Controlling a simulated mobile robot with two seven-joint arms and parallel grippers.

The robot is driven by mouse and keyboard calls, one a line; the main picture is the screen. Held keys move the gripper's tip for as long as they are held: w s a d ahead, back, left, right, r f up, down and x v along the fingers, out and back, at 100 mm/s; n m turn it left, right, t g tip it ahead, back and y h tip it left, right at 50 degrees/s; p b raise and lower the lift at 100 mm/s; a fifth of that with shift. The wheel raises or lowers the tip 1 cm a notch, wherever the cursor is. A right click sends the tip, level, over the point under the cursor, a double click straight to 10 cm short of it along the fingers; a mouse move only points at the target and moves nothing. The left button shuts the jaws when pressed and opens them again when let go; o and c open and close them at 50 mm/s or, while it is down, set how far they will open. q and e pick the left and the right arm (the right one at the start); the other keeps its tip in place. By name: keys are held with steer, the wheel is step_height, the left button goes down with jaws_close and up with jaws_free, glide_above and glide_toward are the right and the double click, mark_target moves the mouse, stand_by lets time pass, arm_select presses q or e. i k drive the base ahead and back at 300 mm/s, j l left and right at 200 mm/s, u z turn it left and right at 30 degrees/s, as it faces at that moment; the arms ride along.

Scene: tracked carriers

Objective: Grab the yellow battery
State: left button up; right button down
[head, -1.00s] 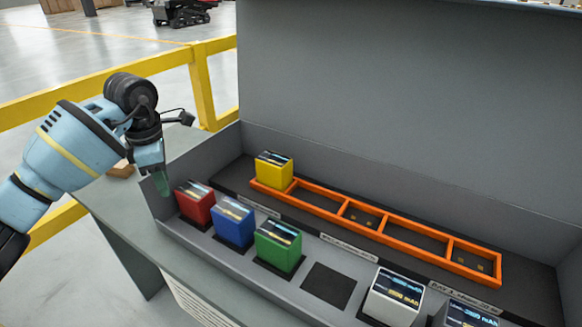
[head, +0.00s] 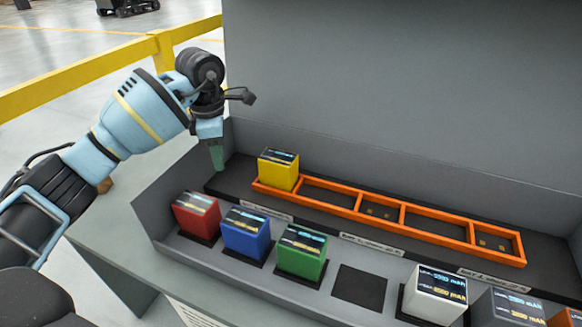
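The yellow battery (head: 278,171) stands upright in the leftmost compartment of the orange frame (head: 362,214), on the back ledge of the grey station. My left gripper (head: 217,160) points down to the left of the yellow battery, apart from it, with its green fingertip above the station's left end. It is seen side-on, so I cannot tell whether its fingers are open or shut. No battery shows in it. My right gripper is not in view.
Red (head: 196,215), blue (head: 246,234) and green (head: 301,252) batteries stand in the front row, with an empty dark slot (head: 359,288) beside them. White (head: 434,296) and grey (head: 505,308) ones follow at right. A tall grey panel (head: 400,110) rises behind.

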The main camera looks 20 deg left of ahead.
mark_target(278, 169)
steer(key=j+z, duration=0.35)
steer(key=k+j+z, duration=0.1)
steer(key=j+z, duration=0.3)
steer(key=j, duration=0.15)
steer(key=k+j+z, duration=0.15)
steer(key=j+z, duration=0.2)
steer(key=j, duration=0.1)
